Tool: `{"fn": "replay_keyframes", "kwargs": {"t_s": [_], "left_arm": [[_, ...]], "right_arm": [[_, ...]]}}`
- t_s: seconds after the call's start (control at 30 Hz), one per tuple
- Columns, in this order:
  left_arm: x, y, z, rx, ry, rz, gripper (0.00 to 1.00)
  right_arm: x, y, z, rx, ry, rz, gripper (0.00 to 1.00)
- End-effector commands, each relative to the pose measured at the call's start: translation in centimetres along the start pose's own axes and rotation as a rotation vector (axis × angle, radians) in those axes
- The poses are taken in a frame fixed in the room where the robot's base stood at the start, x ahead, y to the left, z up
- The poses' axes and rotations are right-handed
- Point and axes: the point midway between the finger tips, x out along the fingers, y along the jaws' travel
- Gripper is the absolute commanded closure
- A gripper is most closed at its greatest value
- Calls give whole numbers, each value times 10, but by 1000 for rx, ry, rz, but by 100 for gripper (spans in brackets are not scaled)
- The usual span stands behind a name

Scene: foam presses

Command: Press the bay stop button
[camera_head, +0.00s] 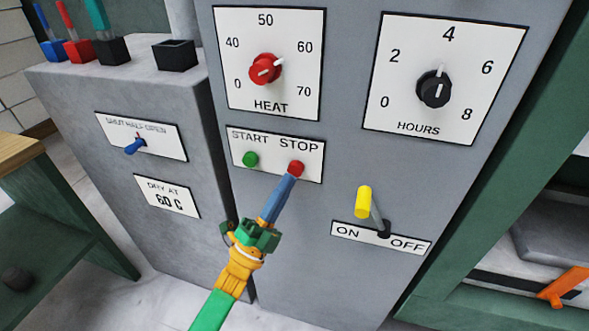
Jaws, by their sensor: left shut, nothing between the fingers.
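The red stop button (297,168) sits under the word STOP on a white START/STOP plate (276,153) on the grey cabinet front. The green start button (250,159) is to its left on the same plate. My left gripper (291,178) is shut and empty, its blue fingers pointing up at the stop button. The fingertips overlap the lower edge of the red button in the picture; I cannot tell whether they touch it. My right gripper is not in view.
Above is a red HEAT knob (265,69) and a black HOURS knob (434,89). A yellow-handled ON/OFF lever (364,202) sticks out right of my gripper. A lower grey cabinet (75,120) with a small blue lever (135,146) stands at left.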

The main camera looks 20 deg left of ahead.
Motion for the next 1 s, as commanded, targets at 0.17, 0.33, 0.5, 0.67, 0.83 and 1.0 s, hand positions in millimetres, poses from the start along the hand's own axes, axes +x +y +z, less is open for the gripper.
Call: {"fn": "replay_keyframes", "kwargs": {"t_s": [0.17, 0.33, 0.5, 0.67, 0.83, 1.0], "left_arm": [[-5, -6, -5, -1, -1, 2, 100], [-17, -16, -14, 0, -1, 2, 100], [-29, -23, -22, -1, -1, 1, 100], [-35, -26, -26, 0, 0, 0, 100], [-35, -25, -25, 0, 0, 0, 100], [-35, -25, -25, 0, 0, 0, 100]], "right_arm": [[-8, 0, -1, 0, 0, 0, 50], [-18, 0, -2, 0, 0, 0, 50], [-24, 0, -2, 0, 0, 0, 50], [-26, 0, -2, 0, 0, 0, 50], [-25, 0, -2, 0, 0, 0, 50], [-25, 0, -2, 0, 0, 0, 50]]}}
